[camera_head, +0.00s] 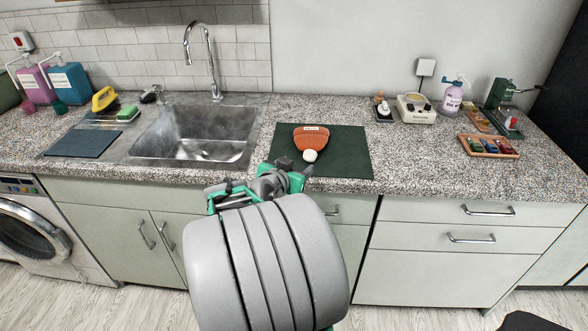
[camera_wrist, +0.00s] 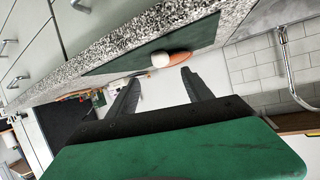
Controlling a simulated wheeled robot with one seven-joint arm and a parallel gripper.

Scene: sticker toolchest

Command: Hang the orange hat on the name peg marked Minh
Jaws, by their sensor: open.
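The orange hat (camera_head: 311,139) lies on a dark green mat (camera_head: 350,150) on the worktop, to the right of the sink. It has a white bobble at its near end and a white label with unreadable small lettering at its far edge. My gripper (camera_head: 297,170) is at the counter's front edge, just short of the hat. In the wrist view my gripper (camera_wrist: 160,76) is open and empty, with the orange hat (camera_wrist: 179,57) and its white bobble beyond the fingertips, apart from them. No name peg marked Minh shows in either view.
The steel sink (camera_head: 195,135) and tall tap (camera_head: 202,60) are left of the mat. A wooden tray (camera_head: 488,146) of small coloured items, a white device (camera_head: 415,108) and a purple bottle (camera_head: 452,98) stand at the right. Worktop between mat and tray is clear.

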